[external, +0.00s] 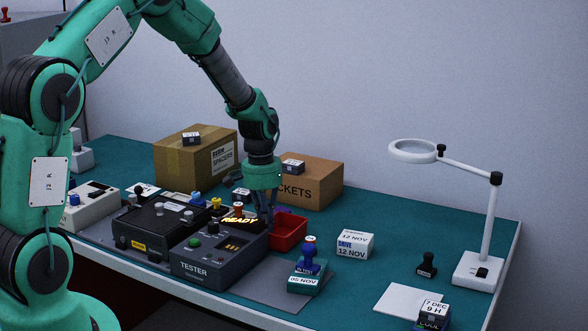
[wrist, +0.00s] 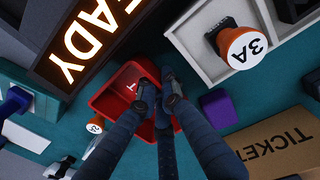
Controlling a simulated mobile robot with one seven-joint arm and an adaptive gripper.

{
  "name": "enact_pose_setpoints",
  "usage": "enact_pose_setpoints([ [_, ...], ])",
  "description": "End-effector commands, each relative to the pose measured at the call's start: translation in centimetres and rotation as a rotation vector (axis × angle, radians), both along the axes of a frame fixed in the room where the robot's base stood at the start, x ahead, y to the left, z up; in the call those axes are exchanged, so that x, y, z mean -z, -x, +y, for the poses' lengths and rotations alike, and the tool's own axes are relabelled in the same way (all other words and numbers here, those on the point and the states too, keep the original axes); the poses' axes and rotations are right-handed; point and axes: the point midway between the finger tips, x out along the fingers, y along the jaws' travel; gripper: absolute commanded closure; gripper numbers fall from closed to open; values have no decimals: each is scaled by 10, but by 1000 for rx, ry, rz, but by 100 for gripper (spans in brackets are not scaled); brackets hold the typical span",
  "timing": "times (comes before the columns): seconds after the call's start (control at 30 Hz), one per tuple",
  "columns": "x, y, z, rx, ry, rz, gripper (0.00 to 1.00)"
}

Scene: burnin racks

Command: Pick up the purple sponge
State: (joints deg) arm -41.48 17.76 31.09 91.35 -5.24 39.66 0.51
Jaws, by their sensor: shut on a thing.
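The purple sponge (wrist: 217,110) looks like a small purple block on the teal table, right of the red bin in the wrist view. In the external view only a sliver of purple shows behind the bin. My gripper (wrist: 161,90) is down at the red bin (wrist: 118,82), with its fingers close together. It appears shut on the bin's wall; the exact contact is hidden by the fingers. The sponge is apart from the fingers, to their right. In the external view my gripper (external: 268,218) is at the left side of the bin (external: 289,232).
The lit READY sign (wrist: 88,38) stands close beside the bin. A grey tray (wrist: 184,46) with an orange-topped 3A stamp (wrist: 243,47) and a cardboard TICKETS box (wrist: 285,142) are near the sponge. The tester (external: 215,256) stands in front. Free table lies right of the bin.

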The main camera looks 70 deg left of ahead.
Motion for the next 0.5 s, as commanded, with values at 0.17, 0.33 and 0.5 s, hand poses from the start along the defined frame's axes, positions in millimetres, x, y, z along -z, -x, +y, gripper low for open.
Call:
enact_pose_setpoints([
  [0.17,3,0,0,0,0,0,84],
  [0.33,3,0,0,0,0,0,75],
  [0.5,2,0,0,0,0,0,75],
])
